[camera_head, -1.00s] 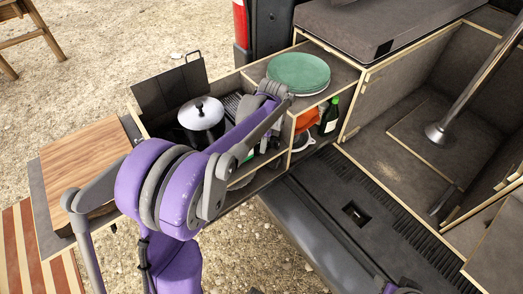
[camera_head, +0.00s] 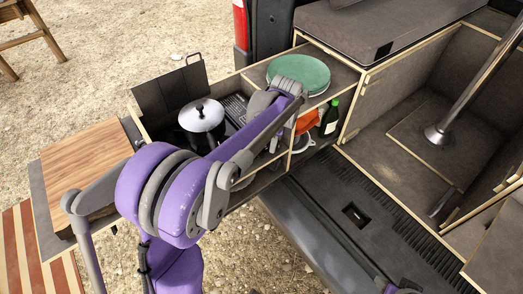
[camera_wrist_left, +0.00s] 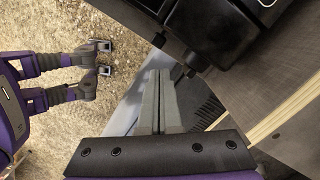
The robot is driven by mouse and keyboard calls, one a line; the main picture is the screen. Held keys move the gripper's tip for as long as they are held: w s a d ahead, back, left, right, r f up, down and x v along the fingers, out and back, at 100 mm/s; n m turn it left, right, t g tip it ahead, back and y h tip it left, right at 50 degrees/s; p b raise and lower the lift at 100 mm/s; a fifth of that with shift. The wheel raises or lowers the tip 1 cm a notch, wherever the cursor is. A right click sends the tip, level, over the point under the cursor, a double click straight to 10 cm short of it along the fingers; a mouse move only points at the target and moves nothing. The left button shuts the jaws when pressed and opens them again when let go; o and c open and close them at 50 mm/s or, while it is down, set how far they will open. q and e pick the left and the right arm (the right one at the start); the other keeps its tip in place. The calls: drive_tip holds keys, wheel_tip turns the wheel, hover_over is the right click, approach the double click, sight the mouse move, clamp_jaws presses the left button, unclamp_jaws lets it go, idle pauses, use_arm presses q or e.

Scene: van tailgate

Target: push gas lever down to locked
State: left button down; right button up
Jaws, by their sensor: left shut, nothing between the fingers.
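My left gripper (camera_wrist_left: 157,78) is shut with nothing between its fingers in the left wrist view. Its fingertips point toward a dark box-like fixture (camera_wrist_left: 222,30). A small dark part (camera_wrist_left: 188,64) of this fixture is near the tips; I cannot tell whether they touch, or whether it is the gas lever. In the head view my left arm reaches over the kitchen cabinet, and its forearm and wrist hide the fingertips. I cannot make out the gas lever or its position there. My right gripper is not in view.
A lidded pot (camera_head: 201,116) stands on the left of the cabinet. Green plates (camera_head: 299,73) are stacked behind my wrist. A dark green bottle (camera_head: 330,115) stands in the shelf compartment. A wooden board (camera_head: 85,158) is at the left. The van floor (camera_head: 345,200) is clear at right.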

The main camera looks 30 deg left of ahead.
use_arm(q)
wheel_tip(320, 180, up, 9)
drive_tip(key=shift+d, duration=0.45)
idle(0.3)
